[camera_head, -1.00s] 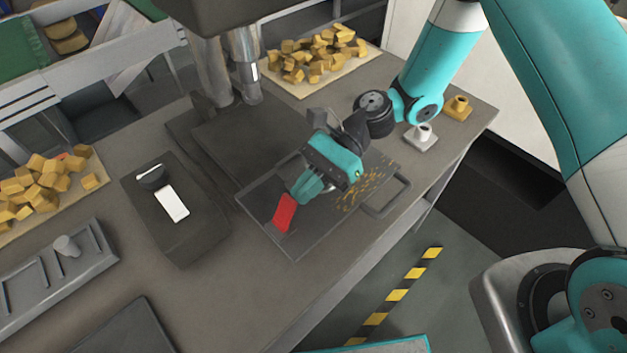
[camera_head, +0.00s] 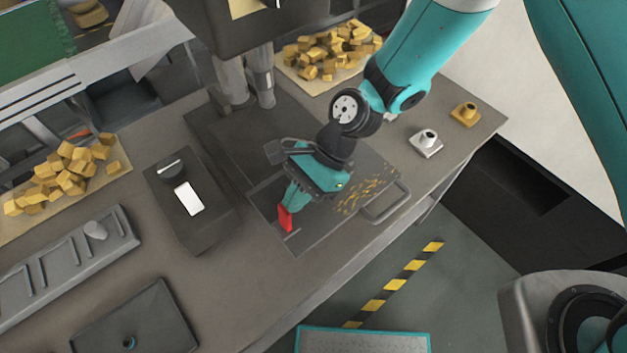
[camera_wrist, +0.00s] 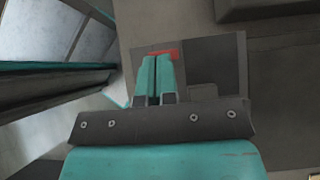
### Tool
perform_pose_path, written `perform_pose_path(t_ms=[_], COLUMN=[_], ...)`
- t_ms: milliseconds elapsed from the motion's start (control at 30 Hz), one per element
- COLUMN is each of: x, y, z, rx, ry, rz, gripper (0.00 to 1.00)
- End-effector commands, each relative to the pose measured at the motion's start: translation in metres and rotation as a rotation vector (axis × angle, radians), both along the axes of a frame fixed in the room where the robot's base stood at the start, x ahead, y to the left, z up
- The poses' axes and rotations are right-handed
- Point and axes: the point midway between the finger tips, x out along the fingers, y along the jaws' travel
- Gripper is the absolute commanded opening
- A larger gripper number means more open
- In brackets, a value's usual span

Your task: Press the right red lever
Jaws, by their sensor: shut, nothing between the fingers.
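A red lever (camera_head: 285,219) shows at the near left part of a dark metal plate with a handle. My gripper (camera_head: 289,205) is shut, with its teal fingers pointing down at the lever. The fingertips overlap the upper part of the lever; they appear to touch it, though the exact contact is hard to see. In the wrist view the red lever (camera_wrist: 166,53) is a thin strip just beyond the tips of my closed fingers (camera_wrist: 158,62). Only one red lever is visible; any other is hidden or out of view.
The plate's handle (camera_head: 388,203) lies near the table's right edge. A dark box with a white label (camera_head: 189,199) and a black knob stands left. Yellow blocks (camera_head: 72,172) lie farther left and others at the back. A machine column (camera_head: 262,80) rises behind.

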Motion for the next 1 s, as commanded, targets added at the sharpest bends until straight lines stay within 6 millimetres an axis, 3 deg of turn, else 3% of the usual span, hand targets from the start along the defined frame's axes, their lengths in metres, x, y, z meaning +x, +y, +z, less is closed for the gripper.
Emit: perform_pose_path(t_ms=[33,233,467,1000], x=[-0.004,-0.011,-0.008,-0.008], y=[0.004,0.013,0.01,0.01], z=[0.008,0.008,0.003,0.02], rx=[-0.033,-0.16,-0.154,-0.152], ry=[-0.032,-0.153,-0.142,-0.141], rz=[0.006,0.004,-0.005,-0.004], gripper=[0.0,0.0,0.0,0.0])
